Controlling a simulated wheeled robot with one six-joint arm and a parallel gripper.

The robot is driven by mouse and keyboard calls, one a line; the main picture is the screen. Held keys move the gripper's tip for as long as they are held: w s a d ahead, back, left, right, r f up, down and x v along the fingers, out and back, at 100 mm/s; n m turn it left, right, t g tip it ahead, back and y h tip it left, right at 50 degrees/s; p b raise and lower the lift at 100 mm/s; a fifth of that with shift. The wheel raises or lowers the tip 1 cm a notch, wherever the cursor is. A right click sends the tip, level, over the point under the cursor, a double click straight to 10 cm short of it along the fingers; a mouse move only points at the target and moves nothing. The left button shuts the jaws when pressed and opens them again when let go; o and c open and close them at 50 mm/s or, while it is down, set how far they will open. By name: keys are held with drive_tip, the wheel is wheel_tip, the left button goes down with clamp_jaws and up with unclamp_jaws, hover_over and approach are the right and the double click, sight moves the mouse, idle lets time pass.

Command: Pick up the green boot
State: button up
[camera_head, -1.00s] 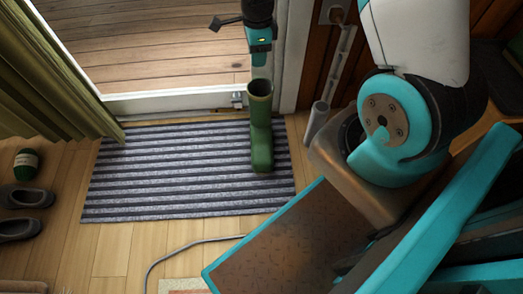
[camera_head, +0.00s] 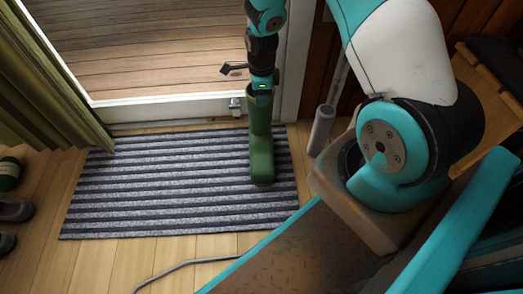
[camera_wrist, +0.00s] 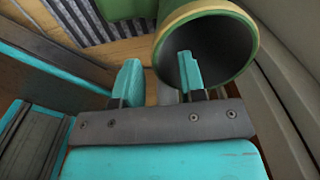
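The green boot (camera_head: 261,150) stands upright on the grey striped mat (camera_head: 150,205), near its right end by the door. In the wrist view, the boot (camera_wrist: 244,50) shows its dark round opening and pale green rim. My gripper (camera_head: 262,88) is at the top of the boot shaft and covers the rim in the head view. In the wrist view, my gripper (camera_wrist: 158,68) has its two teal fingers apart. The right finger overlaps the boot's opening and the left finger is outside the rim. I cannot tell whether either finger touches the boot.
An open doorway with a white sill (camera_head: 170,107) lies behind the mat. A green curtain (camera_head: 50,90) hangs at the left. A grey cable (camera_head: 185,264) crosses the wooden floor in front.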

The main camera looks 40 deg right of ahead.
wheel_tip(320, 180, down, 5)
drive_tip(key=b, duration=0.4)
drive_tip(key=shift+a, duration=0.1)
clamp_jaws()
drive_tip(key=shift+r, duration=0.1)
idle(1.0)
